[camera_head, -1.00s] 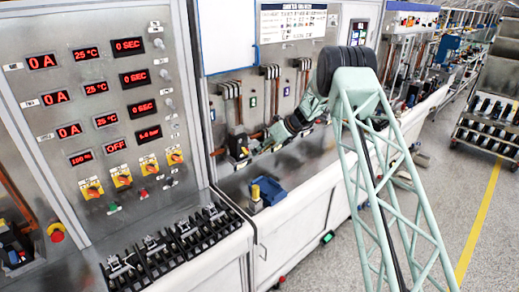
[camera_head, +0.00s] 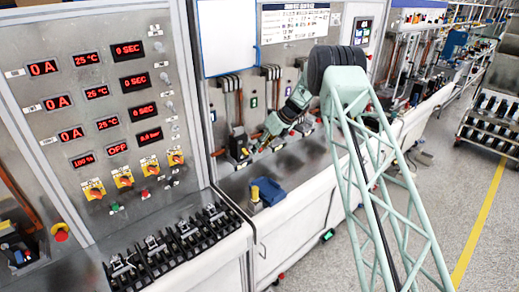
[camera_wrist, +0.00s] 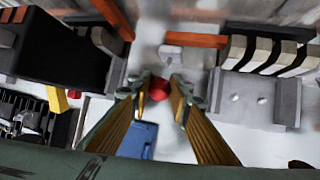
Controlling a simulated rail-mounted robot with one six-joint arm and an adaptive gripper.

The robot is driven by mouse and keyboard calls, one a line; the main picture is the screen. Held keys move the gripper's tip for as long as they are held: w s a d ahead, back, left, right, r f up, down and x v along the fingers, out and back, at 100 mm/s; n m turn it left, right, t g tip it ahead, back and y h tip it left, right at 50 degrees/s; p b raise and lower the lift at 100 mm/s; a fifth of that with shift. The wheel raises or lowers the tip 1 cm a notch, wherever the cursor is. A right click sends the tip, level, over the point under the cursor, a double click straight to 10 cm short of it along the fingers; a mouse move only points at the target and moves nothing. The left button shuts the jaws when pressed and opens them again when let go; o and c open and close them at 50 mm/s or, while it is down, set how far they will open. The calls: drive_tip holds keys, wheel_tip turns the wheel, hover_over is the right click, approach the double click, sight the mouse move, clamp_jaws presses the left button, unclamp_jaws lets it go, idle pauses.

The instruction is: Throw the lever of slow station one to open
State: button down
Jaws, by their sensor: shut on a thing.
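My gripper (camera_head: 262,148) reaches down at the bench of the bay right of the display panel. In the wrist view its two fingers (camera_wrist: 160,86) are shut on a red knob (camera_wrist: 159,90), which shows between the fingertips. The knob looks like the end of a lever; its shaft is hidden. In the head view the knob is too small to make out behind the gripper. A black block with a yellow part (camera_head: 239,146) stands just left of the gripper. I cannot read any station label or tell the lever's position.
A blue clamp-like device (camera_head: 267,192) with a yellow top sits on the bench front. The display panel (camera_head: 105,105) with yellow-and-red switches stands at left, with a row of black breakers (camera_head: 165,250) below. Copper bars (camera_wrist: 195,40) run close to the fingers.

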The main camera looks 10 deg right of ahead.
idle(0.3)
drive_tip(key=c, duration=2.4)
unclamp_jaws()
drive_tip(key=shift+r, duration=0.1)
drive_tip(key=v, duration=1.2)
